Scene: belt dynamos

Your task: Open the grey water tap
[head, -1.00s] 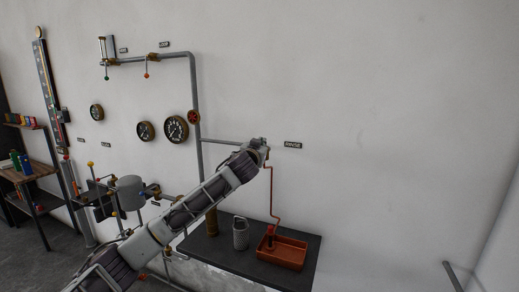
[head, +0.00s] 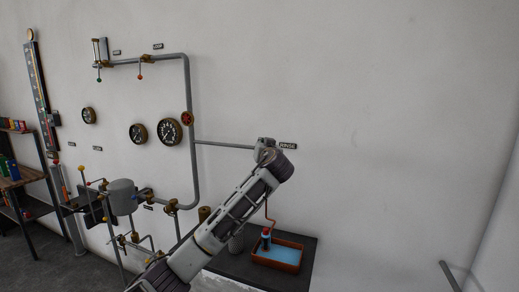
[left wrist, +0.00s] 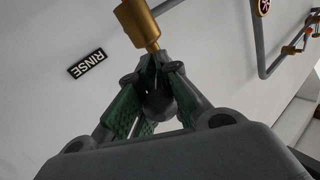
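The tap is on the wall pipe beside the RINSE label (head: 288,146). In the left wrist view its brass body (left wrist: 138,22) is at the top, with a dark grey rounded knob (left wrist: 158,104) below it. My left gripper (head: 266,150) is at the tap in the head view and hides most of it. In the left wrist view my left gripper (left wrist: 155,75) has its green-padded fingers closed in around the knob and stem. A copper spout pipe (head: 267,212) runs down to an orange tray (head: 276,267), which holds blue water. My right gripper is not in view.
The tray stands on a dark bench (head: 225,265) with a grey grater-like cup (head: 236,243), partly hidden by my arm. Gauges (head: 170,131), a red valve wheel (head: 187,118) and pipes are to the left. The wall to the right is clear.

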